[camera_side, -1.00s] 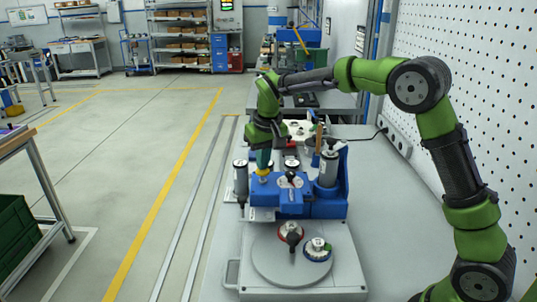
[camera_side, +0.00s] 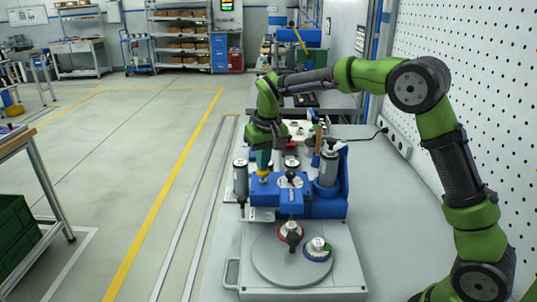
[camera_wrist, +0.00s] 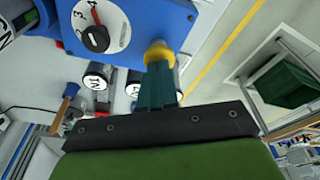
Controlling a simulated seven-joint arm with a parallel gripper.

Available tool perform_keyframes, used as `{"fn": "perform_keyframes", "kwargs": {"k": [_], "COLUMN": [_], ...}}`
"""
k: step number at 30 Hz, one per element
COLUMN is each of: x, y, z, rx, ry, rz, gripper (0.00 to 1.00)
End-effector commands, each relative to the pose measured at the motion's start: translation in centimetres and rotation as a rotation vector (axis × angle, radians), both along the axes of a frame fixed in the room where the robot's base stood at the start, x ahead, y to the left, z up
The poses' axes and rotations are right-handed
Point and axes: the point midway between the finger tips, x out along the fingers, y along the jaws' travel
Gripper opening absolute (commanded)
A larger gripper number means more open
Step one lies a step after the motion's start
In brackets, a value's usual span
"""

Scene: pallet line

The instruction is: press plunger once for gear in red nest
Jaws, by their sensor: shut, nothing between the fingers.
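A yellow plunger (camera_side: 262,174) sits on the left of a blue housing (camera_side: 323,208); it also shows in the wrist view (camera_wrist: 158,52). My gripper (camera_side: 263,168) is shut and empty, pointing down. In the wrist view, its teal fingers (camera_wrist: 158,76) end right at the plunger and appear to touch it. How far the plunger is pressed cannot be told. The red nest (camera_side: 283,228) is on a round grey plate (camera_side: 265,262) in front of the housing, with a part carrying a dark knob (camera_side: 293,239) over it. A blue-rimmed nest (camera_side: 317,250) is beside it.
A numbered dial (camera_wrist: 95,38) is on the housing next to the plunger. Grey cylinders (camera_side: 241,182) (camera_side: 328,170) stand at both sides of the housing. Several small parts are behind it. A pegboard wall is to the right.

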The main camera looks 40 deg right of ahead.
Motion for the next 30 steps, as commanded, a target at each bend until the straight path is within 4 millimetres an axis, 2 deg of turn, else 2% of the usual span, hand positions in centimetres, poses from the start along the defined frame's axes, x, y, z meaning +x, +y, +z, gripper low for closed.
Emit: {"fn": "perform_keyframes", "kwargs": {"k": [19,30], "x": [0.1,0.0], "y": [0.0,0.0], "z": [4.6,5.2], "rx": [-0.001,-0.001], "ry": [-0.004,-0.002], "rz": [0.001,0.001], "gripper": [0.0,0.0]}}
